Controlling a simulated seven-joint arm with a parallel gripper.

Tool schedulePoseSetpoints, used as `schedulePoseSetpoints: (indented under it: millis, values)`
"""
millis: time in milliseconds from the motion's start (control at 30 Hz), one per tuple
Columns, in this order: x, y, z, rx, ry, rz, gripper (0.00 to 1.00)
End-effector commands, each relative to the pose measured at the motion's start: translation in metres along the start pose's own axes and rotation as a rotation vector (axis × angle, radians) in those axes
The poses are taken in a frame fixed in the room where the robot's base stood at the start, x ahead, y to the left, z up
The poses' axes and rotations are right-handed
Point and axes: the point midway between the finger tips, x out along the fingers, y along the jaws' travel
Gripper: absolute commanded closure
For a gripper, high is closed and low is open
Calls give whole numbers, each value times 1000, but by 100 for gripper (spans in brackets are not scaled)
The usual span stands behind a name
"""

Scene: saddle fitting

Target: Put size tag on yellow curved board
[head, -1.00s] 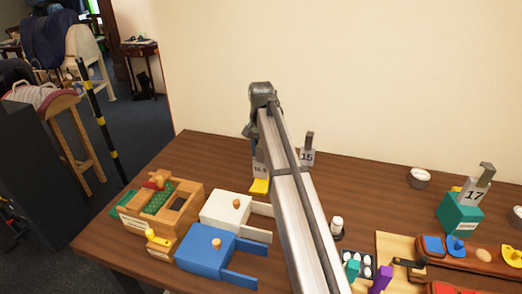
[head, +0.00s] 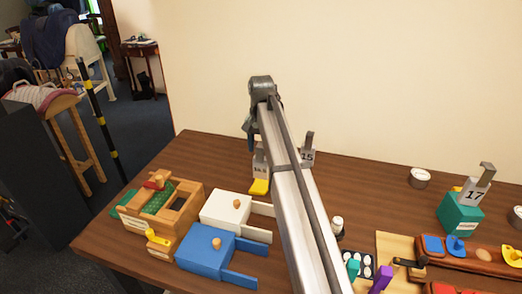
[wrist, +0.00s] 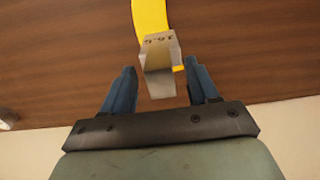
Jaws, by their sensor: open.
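The grey size tag (head: 260,168), its number seemingly 16.5, stands upright at the yellow curved board (head: 259,187) near the table's back. In the wrist view the tag (wrist: 159,50) is at the near end of the yellow strip (wrist: 150,17), with a bit of yellow showing at its right side. How far it is seated on the board cannot be told. My gripper (wrist: 160,67) is open, its blue fingers apart on either side of the tag, with gaps visible. In the head view my gripper (head: 250,138) is just above the tag, partly behind my arm.
A tag marked 15 (head: 307,153) stands close right of my arm, partly hidden. A tag marked 17 (head: 475,194) stands on a teal block (head: 460,216). White (head: 226,210) and blue (head: 207,250) blocks and a wooden box (head: 183,225) lie front left. The back left table is clear.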

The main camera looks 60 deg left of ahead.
Motion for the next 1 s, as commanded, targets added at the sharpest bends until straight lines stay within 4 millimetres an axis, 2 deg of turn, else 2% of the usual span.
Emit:
schedulePoseSetpoints:
  millis: [300, 500, 700, 1000]
  values:
    - [-61, -1, -1, 0, 2, -1, 41]
    - [-89, 0, -1, 0, 1, 0, 41]
    - [-102, 0, -1, 0, 1, -1, 41]
    - [-104, 0, 0, 0, 0, 0, 41]
